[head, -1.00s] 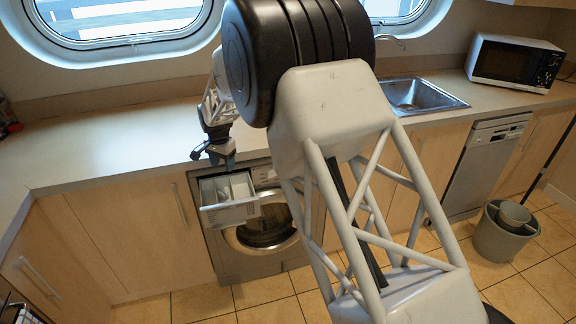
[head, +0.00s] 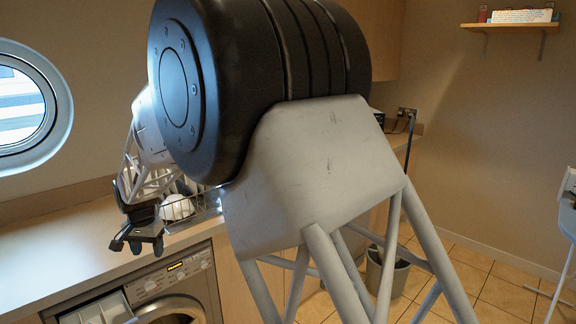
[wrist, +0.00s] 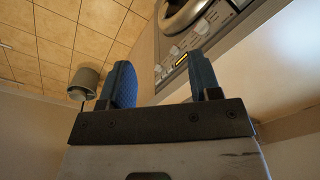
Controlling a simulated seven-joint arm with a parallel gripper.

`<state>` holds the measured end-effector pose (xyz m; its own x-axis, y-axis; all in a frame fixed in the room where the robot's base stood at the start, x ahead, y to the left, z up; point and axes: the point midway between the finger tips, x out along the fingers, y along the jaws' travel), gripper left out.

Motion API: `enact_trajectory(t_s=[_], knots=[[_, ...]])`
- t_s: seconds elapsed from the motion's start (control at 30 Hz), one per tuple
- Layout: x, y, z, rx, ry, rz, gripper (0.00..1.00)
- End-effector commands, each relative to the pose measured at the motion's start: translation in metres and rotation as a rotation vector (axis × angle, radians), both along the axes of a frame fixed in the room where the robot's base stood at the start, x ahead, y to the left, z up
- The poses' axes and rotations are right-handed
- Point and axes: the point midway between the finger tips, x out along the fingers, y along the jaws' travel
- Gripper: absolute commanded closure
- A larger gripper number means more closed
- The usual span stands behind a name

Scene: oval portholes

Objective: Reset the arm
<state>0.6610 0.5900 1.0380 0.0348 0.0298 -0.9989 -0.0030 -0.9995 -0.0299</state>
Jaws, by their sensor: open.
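My gripper (head: 137,240) is at the left in the head view, at the end of my arm, by the front edge of the worktop (head: 50,262) and above the washing machine (head: 175,283). In the wrist view, its two blue fingers (wrist: 162,88) stand apart with nothing between them. The washing machine's panel also shows beyond the fingers in the wrist view (wrist: 188,52). My arm hides much of the middle of the room.
A wire rack with a white dish (head: 177,207) stands on the worktop just behind my gripper. A grey bucket (head: 386,272) stands on the tiled floor (head: 478,280), partly hidden by my arm. An ironing board (head: 566,215) is at the right edge. The worktop's left part is clear.

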Motion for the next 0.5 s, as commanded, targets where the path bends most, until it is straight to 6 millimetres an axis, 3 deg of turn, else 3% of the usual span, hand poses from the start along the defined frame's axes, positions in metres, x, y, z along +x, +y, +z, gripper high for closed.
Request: enact_trajectory(t_s=[0.1, 0.5], knots=[[0.003, -0.046, 0.024, 0.006, -0.010, -0.005, 0.43], [-0.012, -0.185, 0.082, 0.016, -0.042, -0.008, 0.43]])
